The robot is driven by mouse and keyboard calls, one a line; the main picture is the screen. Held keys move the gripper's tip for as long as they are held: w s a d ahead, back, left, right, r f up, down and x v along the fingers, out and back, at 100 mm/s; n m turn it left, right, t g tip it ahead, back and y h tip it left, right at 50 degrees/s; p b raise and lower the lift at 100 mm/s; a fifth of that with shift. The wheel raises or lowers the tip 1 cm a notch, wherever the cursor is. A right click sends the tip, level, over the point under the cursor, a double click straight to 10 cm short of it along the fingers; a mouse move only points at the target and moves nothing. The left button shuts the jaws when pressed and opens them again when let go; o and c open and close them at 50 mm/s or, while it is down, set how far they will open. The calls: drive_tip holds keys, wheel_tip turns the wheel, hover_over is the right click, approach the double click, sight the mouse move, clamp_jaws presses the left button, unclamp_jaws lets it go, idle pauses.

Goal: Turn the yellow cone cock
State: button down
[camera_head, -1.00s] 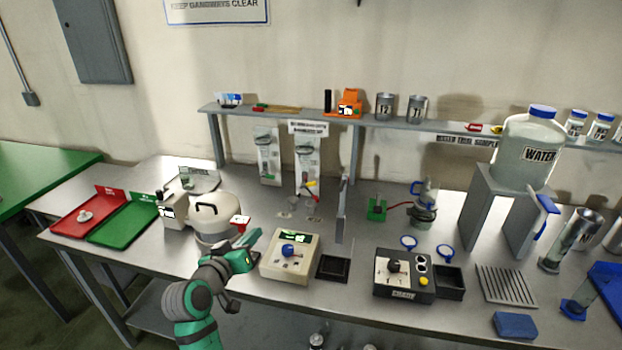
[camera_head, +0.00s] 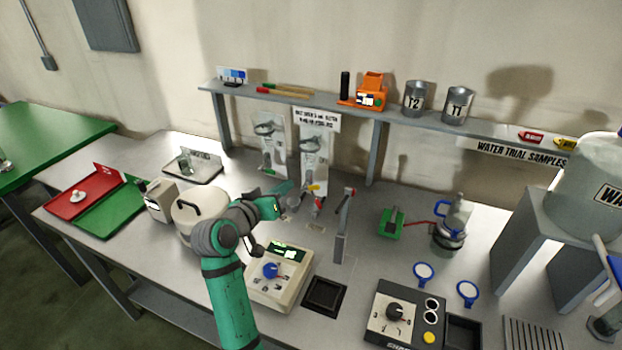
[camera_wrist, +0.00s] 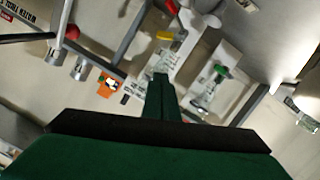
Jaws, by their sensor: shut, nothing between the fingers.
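The yellow cock (camera_head: 314,188) is a small handle on a fitting in front of the right white wall panel, above a red handle (camera_head: 319,204). In the wrist view the yellow cock (camera_wrist: 164,36) lies just beyond my fingertips. My gripper (camera_head: 286,188) is shut and empty, to the left of the yellow cock and at about its height in the picture. In the wrist view its closed fingers (camera_wrist: 160,78) point towards the cock, with a visible gap between them.
A grey upright with a red-tipped lever (camera_head: 343,222) stands close right of the cock. The left panel has a green handle (camera_head: 267,168). A white pot (camera_head: 196,210) and a box with a blue knob (camera_head: 277,275) stand near my arm. A shelf (camera_head: 300,100) runs above.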

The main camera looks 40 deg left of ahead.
hover_over(310, 188)
drive_tip(key=s, duration=0.3)
wheel_tip(310, 188, down, 2)
drive_tip(key=shift+w+d+f, duration=0.15)
drive_tip(key=shift+w+f, duration=0.05)
drive_tip(key=shift+f, duration=0.75)
drive_tip(key=shift+w+d+f, duration=0.15)
drive_tip(key=shift+f, duration=0.8)
